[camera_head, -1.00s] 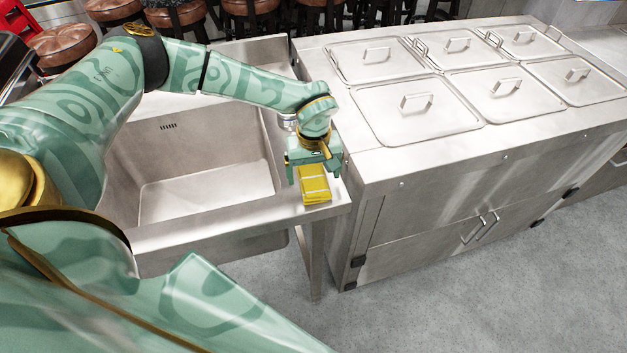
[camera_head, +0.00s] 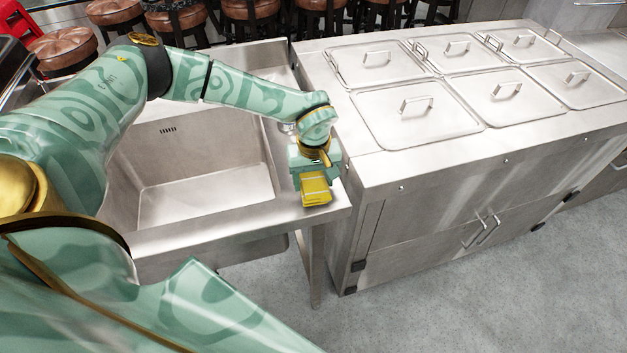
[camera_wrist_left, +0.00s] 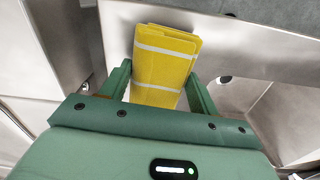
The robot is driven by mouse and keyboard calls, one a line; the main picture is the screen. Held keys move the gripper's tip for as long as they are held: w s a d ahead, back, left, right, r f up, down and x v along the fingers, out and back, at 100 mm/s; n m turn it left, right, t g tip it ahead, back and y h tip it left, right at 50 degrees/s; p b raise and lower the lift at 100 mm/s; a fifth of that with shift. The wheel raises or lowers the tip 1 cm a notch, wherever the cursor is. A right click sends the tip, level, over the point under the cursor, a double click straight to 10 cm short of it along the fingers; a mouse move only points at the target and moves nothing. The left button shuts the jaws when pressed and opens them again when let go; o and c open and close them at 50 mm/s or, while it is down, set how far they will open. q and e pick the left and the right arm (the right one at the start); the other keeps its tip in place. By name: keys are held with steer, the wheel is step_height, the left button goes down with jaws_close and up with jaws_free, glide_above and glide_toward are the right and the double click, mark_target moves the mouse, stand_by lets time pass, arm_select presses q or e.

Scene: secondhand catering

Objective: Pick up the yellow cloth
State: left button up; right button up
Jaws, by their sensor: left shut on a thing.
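The yellow cloth (camera_head: 315,192) is a folded pad at the front right end of the sink's steel rim. In the left wrist view the cloth (camera_wrist_left: 163,62) shows pale stripes and lies between the two green fingers. My left gripper (camera_head: 316,177) reaches down from above and is shut on the cloth, covering its rear part in the head view. I cannot tell whether the cloth is clear of the steel surface. My right gripper is not in view.
The steel sink (camera_head: 205,185) is left of the gripper. A steel counter with several lidded pans (camera_head: 415,108) stands close on the right. Stools (camera_head: 115,12) line the back. Open grey floor (camera_head: 440,290) lies in front.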

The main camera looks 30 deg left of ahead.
arm_select(q)
steer(key=s+a+r+p, duration=0.3)
steer(key=s+r, duration=0.9)
steer(key=s, duration=0.1)
steer(key=shift+s+a+p, duration=0.3)
